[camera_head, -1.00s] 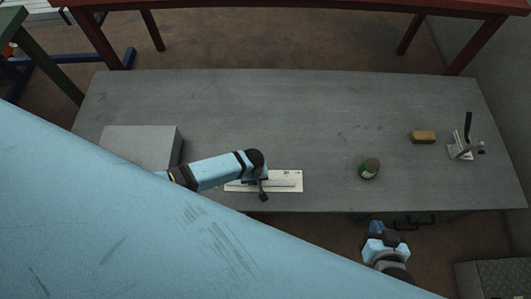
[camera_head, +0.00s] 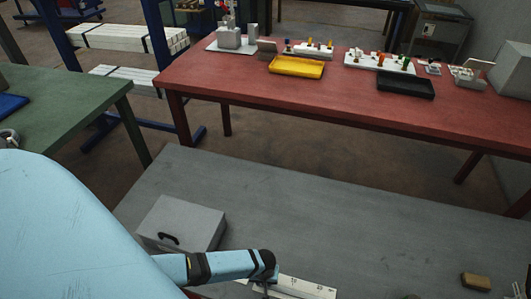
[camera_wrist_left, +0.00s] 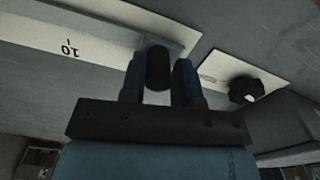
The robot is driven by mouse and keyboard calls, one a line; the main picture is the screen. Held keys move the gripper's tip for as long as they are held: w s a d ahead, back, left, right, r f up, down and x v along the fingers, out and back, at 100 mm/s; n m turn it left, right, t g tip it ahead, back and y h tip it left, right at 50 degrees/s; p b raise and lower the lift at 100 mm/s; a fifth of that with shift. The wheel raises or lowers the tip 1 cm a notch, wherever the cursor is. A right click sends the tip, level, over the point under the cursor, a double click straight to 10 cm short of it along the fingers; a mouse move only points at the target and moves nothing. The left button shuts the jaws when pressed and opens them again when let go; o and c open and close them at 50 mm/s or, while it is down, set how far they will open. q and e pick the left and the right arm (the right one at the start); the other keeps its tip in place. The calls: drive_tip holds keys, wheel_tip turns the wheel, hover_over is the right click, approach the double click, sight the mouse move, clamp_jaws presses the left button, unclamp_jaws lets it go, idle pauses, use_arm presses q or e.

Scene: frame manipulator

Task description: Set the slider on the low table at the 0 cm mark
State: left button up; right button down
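The slider's white scale plate (camera_head: 305,289) lies on the grey low table (camera_head: 330,215), cut by the bottom edge of the head view. It also shows in the left wrist view, with an upside-down 10 mark on the scale (camera_wrist_left: 68,47). My left gripper (camera_wrist_left: 159,75) is over the plate, with one finger on each side of a black upright slider knob (camera_wrist_left: 158,68). The fingers close up against the knob, with no clear gap at its sides. The 0 mark cannot be made out. My right gripper is out of view.
A tan block (camera_head: 476,282) lies at the right. A black knob (camera_wrist_left: 245,90) sits on a pale plate in the wrist view. A red table (camera_head: 330,95) with trays stands behind, a green table (camera_head: 60,120) at left.

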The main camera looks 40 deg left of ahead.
use_arm(q)
drive_tip(key=o, duration=0.4)
drive_tip(key=shift+s+a, duration=0.2)
drive_tip(key=shift+a, duration=0.1)
drive_tip(key=shift+c, duration=0.2)
drive_tip(key=shift+w+d, duration=0.1)
wheel_tip(320, 180, up, 14)
drive_tip(key=p, duration=0.3)
drive_tip(key=shift+f, duration=0.1)
